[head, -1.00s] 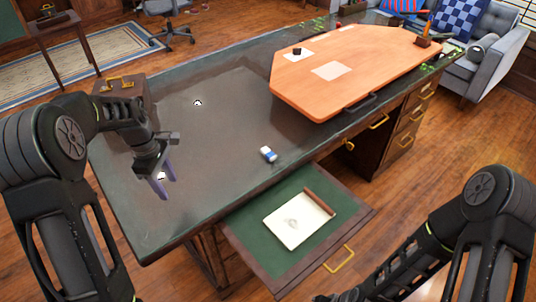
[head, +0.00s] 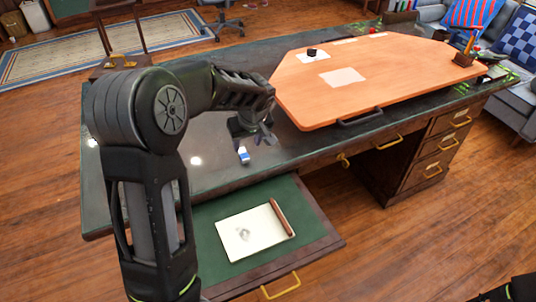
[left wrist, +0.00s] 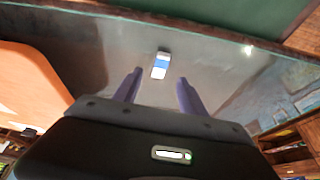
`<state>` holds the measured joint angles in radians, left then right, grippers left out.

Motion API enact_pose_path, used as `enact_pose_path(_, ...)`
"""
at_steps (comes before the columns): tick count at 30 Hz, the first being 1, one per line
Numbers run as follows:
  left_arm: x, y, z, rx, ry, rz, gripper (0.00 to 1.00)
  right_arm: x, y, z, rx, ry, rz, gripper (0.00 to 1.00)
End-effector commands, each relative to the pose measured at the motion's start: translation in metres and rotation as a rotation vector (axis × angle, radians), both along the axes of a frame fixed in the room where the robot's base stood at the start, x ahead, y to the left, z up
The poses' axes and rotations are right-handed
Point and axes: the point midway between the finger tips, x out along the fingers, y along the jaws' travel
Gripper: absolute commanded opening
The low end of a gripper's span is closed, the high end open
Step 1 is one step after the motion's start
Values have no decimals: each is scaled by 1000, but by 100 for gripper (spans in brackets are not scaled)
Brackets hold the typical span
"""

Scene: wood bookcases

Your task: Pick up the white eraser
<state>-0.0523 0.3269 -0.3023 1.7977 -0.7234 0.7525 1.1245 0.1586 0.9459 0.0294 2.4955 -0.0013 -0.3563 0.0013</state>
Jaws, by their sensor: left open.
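The white eraser (head: 244,155) has a blue band and lies on the dark desk top near the front edge, above the open drawer. In the left wrist view the eraser (left wrist: 160,65) lies beyond the fingertips and roughly between their lines. My left gripper (head: 258,139) is just behind and to the right of the eraser in the head view, apart from it. Its two purple fingers (left wrist: 157,82) are spread and empty. My right gripper is not in view.
The open drawer (head: 325,243) holds a sketch sheet (head: 245,237) and a brown stick-like object (head: 282,216). An orange board (head: 390,78) with a dark handle (head: 360,118) lies on the desk, right of my gripper. The dark desk surface (head: 210,172) around the eraser is clear.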

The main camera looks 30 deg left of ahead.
Motion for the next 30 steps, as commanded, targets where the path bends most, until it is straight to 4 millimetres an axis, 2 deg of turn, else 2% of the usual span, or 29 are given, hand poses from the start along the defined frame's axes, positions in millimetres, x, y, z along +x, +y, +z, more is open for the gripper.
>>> enact_pose_path(10, 2, 1, -1, 5, -4, -13, 49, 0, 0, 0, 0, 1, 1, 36)
enact_pose_path(18, 7, 8, -23, 4, -3, -12, 49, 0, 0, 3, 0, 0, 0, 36)
enact_pose_path(30, 9, 10, -29, 5, -2, -11, 49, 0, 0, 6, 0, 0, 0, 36)
